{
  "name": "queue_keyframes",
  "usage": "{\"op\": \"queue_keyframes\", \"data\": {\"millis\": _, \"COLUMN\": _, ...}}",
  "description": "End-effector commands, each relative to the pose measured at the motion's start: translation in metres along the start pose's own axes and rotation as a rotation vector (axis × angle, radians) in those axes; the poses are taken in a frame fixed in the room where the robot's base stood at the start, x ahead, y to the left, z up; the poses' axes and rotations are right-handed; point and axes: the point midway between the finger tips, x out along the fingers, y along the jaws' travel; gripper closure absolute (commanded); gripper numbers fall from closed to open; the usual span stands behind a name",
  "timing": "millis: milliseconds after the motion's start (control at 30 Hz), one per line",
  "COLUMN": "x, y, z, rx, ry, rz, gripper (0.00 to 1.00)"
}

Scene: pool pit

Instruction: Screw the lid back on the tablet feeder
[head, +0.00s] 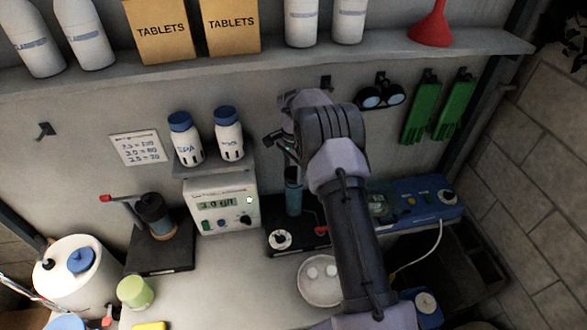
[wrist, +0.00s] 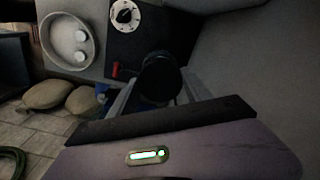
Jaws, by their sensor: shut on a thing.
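The tablet feeder looks to be the teal upright cylinder (head: 293,193) on a black base with a white dial (head: 280,240) and a red lever. In the head view my gripper (head: 283,147) is above the cylinder, partly hidden by my arm. In the wrist view my gripper (wrist: 160,95) is shut on a dark round piece (wrist: 162,70), which looks like the lid. The dial (wrist: 125,15) and red lever (wrist: 116,70) show beside it. I cannot tell whether the lid touches the feeder.
A round dish (head: 313,288) with two white tablets stands in front. A meter (head: 222,206) and another black-based device (head: 158,250) stand left. A blue device (head: 430,198) is at right. The upper shelf (head: 300,58) holds bottles and TABLETS boxes. The counter's front middle is clear.

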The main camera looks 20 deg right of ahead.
Motion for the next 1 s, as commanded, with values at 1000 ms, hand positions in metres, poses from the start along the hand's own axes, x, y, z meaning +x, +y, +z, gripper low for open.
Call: {"op": "queue_keyframes", "data": {"millis": 1000, "x": 0.0125, "y": -0.0001, "z": 0.0004, "rx": 0.000, "ry": 0.001, "rz": -0.001, "gripper": 0.83}}
